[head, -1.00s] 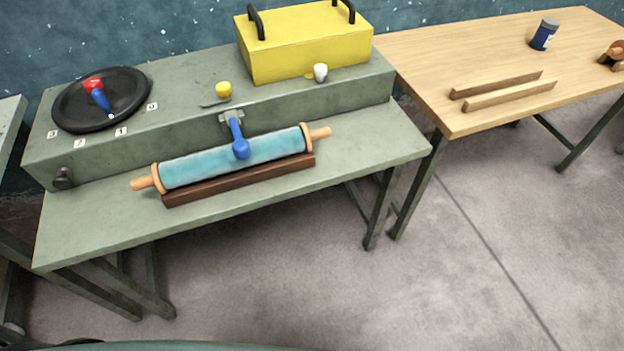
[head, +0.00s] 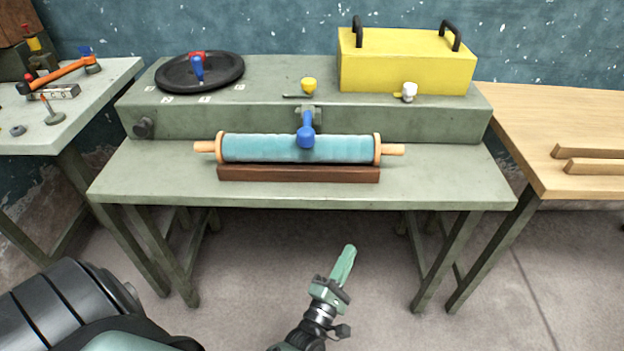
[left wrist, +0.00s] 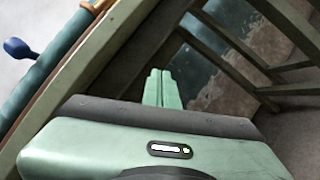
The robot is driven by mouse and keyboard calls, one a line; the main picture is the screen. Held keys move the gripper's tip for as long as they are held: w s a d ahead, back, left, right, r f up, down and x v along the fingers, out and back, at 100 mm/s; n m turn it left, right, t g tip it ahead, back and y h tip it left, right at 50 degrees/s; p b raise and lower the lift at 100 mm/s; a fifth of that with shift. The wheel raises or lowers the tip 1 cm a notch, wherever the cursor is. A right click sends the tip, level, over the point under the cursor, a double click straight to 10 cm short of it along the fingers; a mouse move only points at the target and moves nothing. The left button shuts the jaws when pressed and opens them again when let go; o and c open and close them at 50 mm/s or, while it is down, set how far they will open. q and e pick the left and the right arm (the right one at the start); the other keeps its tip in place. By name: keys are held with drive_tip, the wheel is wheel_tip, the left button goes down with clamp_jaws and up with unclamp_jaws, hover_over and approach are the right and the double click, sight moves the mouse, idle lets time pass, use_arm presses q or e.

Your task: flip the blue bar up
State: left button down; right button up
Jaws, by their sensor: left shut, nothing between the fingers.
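The blue bar (head: 306,130) is a short lever with a round knob end. It hangs down from a grey bracket (head: 308,110) on the front of the raised grey-green box, its knob in front of the teal roller (head: 255,148). In the left wrist view the blue knob (left wrist: 18,49) shows at the far left beside the roller (left wrist: 52,62). My left gripper (head: 344,262) is in front of the table, below its front edge in the picture, clear of the bar. Its green fingers are together and empty; they also show in the left wrist view (left wrist: 158,88). My right gripper is not in view.
The roller rests at a dark wooden block (head: 298,174) on the grey-green table (head: 130,180). A black dial (head: 170,76), yellow knob (head: 309,85), white knob (head: 408,91) and yellow box (head: 405,66) are on the raised part. Side tables stand left and right.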

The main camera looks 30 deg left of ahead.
use_arm(q)
drive_tip(key=s+a+r+n+y+b, duration=0.1)
drive_tip(key=a+r+n+y+b, duration=0.1)
drive_tip(key=r+n+y, duration=0.4)
drive_tip(key=s+a+r+n+g+y+b, duration=0.1)
drive_tip(key=a+r+n+y, duration=0.3)
drive_tip(key=n, duration=1.2)
wheel_tip(320, 180, up, 3)
drive_tip(key=s+y+b, duration=0.1)
drive_tip(key=y, duration=0.3)
drive_tip(key=shift+s+a+f+y, duration=0.15)
drive_tip(key=shift+s+a+y, duration=0.1)
drive_tip(key=shift+a+y, duration=0.05)
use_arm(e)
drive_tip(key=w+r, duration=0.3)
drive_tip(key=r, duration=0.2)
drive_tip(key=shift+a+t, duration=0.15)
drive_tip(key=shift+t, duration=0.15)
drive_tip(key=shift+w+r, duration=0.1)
